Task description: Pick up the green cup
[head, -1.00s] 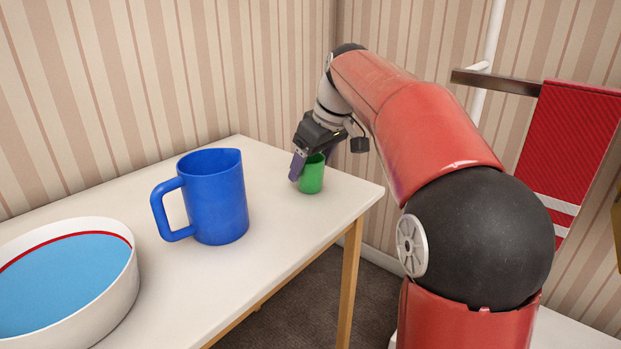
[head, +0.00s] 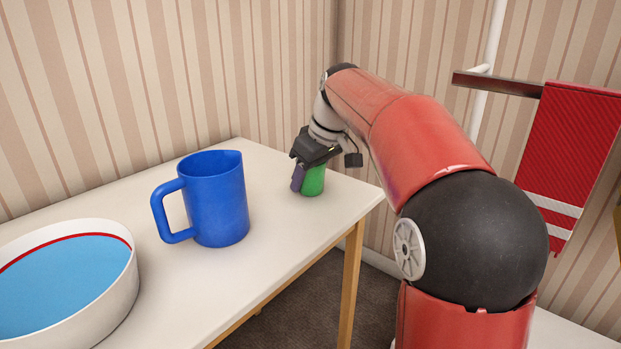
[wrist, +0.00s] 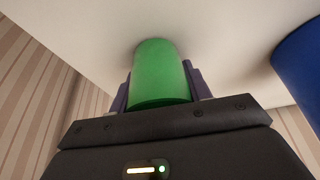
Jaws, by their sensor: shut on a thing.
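The green cup (head: 314,181) stands upright on the white table near its far right corner. My gripper (head: 305,180) is lowered over it and shut on it, with the dark body of the gripper hiding the cup's top. In the wrist view the green cup (wrist: 160,75) sits between the two purple-grey fingers of my gripper (wrist: 160,88), one on each side. The cup's base appears to be at the table surface; I cannot tell any gap.
A blue pitcher (head: 214,200) stands left of the cup, and its side shows in the wrist view (wrist: 301,65). A round white basin with blue inside (head: 125,287) is at the front left. The table (head: 265,240) is bare between. A red towel (head: 570,145) hangs at right.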

